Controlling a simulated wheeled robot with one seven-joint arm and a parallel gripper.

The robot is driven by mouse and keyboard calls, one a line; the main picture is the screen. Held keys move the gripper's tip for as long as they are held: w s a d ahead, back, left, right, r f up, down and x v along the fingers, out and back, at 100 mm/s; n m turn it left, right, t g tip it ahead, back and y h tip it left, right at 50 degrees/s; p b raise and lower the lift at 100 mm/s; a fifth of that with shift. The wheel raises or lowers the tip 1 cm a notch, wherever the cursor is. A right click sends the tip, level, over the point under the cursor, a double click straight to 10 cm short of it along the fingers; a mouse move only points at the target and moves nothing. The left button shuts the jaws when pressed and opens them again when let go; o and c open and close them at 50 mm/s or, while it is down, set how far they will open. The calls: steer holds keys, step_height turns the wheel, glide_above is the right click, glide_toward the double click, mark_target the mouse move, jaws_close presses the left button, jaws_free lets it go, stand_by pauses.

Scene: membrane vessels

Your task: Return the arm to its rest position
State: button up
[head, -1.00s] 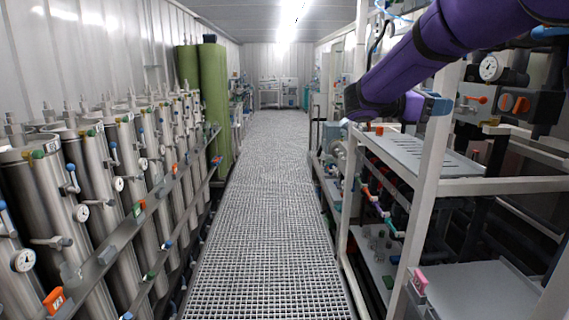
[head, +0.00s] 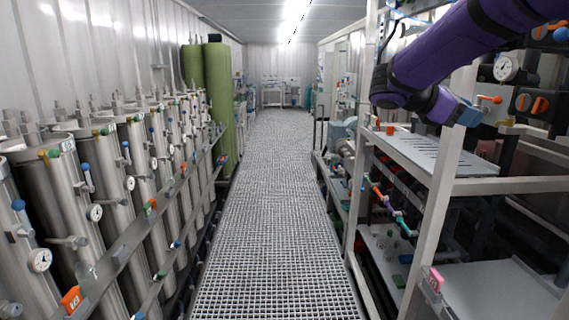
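My purple-sleeved arm (head: 455,45) reaches in from the upper right of the head view and bends at a joint near the rack's front post. Its far end points right, toward the rack, with a blue and grey part (head: 462,110) beside the white post. I cannot make out any fingers there, so whether my gripper is open or shut, or holds anything, does not show.
A white-framed rack (head: 440,190) with shelves, gauges and valves stands close on the right, near my arm. Steel membrane vessels (head: 50,190) line the left wall. Green cylinders (head: 218,95) stand farther back. The grated walkway (head: 270,200) between is clear.

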steer(key=s+a+f+m+t+y, duration=0.1)
steer(key=s+a+f+m+y, duration=0.1)
steer(key=s+m+y, duration=0.3)
steer(key=s+a+f+m+t+y, duration=0.2)
steer(key=s+a+f+m+y, duration=0.1)
steer(key=s, duration=1)
steer(key=s+a+f+m+t+y, duration=0.2)
steer(key=s+f+m+y, duration=0.2)
steer(key=s, duration=0.6)
steer(key=m+y, duration=0.2)
steer(key=y, duration=0.1)
steer(key=shift+a+f+m, duration=0.2)
steer(key=shift+m, duration=0.1)
